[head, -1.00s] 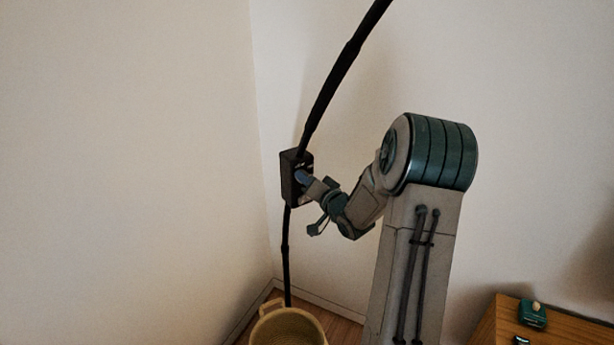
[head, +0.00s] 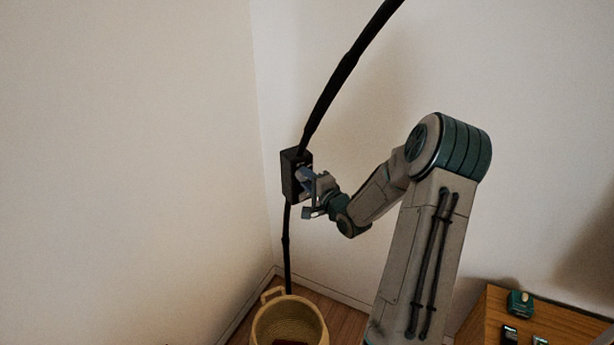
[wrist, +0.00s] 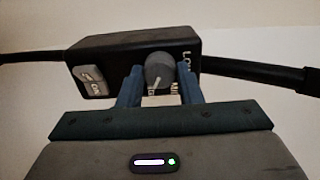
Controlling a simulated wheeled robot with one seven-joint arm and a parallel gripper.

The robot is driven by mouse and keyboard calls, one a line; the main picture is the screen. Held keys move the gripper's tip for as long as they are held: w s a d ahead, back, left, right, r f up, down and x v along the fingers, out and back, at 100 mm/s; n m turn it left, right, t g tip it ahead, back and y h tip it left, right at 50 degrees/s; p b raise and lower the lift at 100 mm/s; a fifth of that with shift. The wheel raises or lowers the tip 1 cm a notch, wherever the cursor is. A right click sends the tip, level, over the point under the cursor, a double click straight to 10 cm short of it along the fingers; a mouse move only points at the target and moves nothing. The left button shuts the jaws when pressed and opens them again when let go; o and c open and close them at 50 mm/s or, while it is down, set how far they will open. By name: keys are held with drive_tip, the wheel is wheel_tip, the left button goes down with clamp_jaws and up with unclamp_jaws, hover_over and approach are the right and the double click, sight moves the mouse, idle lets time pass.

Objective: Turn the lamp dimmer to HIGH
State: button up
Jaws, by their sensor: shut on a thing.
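The dimmer is a black box (head: 289,178) on the dark lamp pole, and it also shows in the wrist view (wrist: 125,55). Its round grey knob (wrist: 159,70) sits between the two blue fingers of my gripper (wrist: 160,82), which are shut on it. My gripper also shows at the box's right side in the head view (head: 305,180). A pale line on the knob points down and slightly left in the wrist view. LOW is printed to the knob's right and MID at its lower right. Lettering under the pale line is partly hidden and hard to read.
A grey rocker switch (wrist: 90,80) is on the same box face, left of the knob. The lamp pole (head: 340,80) curves up to the right. A tan basket (head: 262,325) stands below. A wooden table (head: 560,325) with small objects is at lower right. Walls form a corner behind.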

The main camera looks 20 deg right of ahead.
drive_tip(key=shift+m, duration=0.4)
drive_tip(key=o, duration=1)
drive_tip(key=s, duration=0.4)
drive_tip(key=s+d+b, duration=0.1)
drive_tip(key=s, duration=0.4)
drive_tip(key=s+d+b, duration=0.1)
drive_tip(key=s, duration=0.3)
drive_tip(key=shift+s+r, duration=0.1)
drive_tip(key=shift+s, duration=0.3)
